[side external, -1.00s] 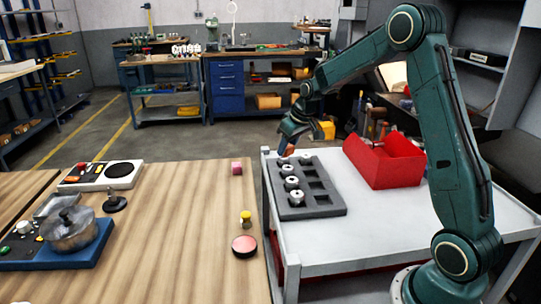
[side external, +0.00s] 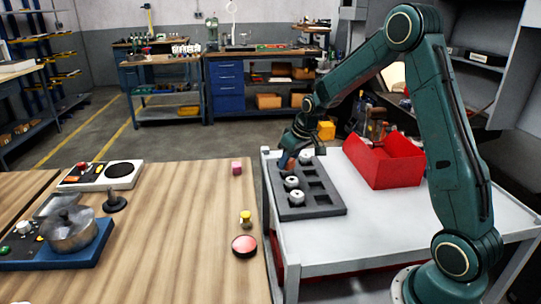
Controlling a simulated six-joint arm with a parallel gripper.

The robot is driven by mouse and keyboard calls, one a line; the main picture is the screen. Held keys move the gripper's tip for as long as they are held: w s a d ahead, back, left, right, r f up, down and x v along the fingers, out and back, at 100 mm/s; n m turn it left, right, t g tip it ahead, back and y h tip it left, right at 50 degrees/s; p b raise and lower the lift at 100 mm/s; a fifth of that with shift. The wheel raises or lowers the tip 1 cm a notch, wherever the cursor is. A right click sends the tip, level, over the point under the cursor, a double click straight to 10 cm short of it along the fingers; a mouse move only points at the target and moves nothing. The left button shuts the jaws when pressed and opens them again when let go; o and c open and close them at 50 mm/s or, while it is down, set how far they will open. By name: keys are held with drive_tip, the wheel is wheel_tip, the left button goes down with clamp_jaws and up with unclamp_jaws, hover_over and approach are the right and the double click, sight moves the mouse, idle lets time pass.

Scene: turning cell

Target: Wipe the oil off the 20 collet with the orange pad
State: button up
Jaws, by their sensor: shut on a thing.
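A dark grey tray (side external: 318,211) with two columns of pockets lies on the white cart. My gripper (side external: 290,158) is over the far left of the tray, pointing down, shut on the orange pad (side external: 287,165). The pad is low over the second pocket from the far end and hides the collet there. I cannot tell whether they touch.
A red open box (side external: 388,165) stands on the cart (side external: 400,225) right of the tray.

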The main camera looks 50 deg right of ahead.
drive_tip(key=shift+w+d, duration=0.85)
drive_tip(key=shift+r, duration=4.05)
drive_tip(key=shift+w, duration=0.15)
